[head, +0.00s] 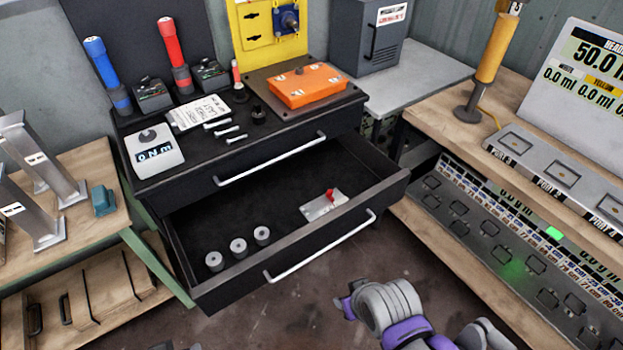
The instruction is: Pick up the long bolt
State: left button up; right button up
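Several small silver bolts lie in a row on the black top of the tool cabinet. The farthest one (216,124) looks the longest; the middle bolt (227,131) and the nearest bolt (237,139) look shorter, though they are small in the picture. Nothing touches them. My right arm shows at the bottom right, with a purple and grey end (350,302) in front of the open drawer, well away from the bolts; its fingers cannot be made out. My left gripper cannot be made out; only small dark bits show at the bottom edge.
Benches stand either side.

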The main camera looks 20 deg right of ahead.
aim_at(243, 138)
jog(key=i+l, duration=0.15)
jog(key=l, duration=0.15)
jog(key=i+l, duration=0.15)
jog(key=l+u, duration=0.2)
jog(key=u, duration=0.15)
jog(key=i+l+u, duration=0.1)
jog(key=l+u, duration=0.35)
jog(key=u, duration=0.75)
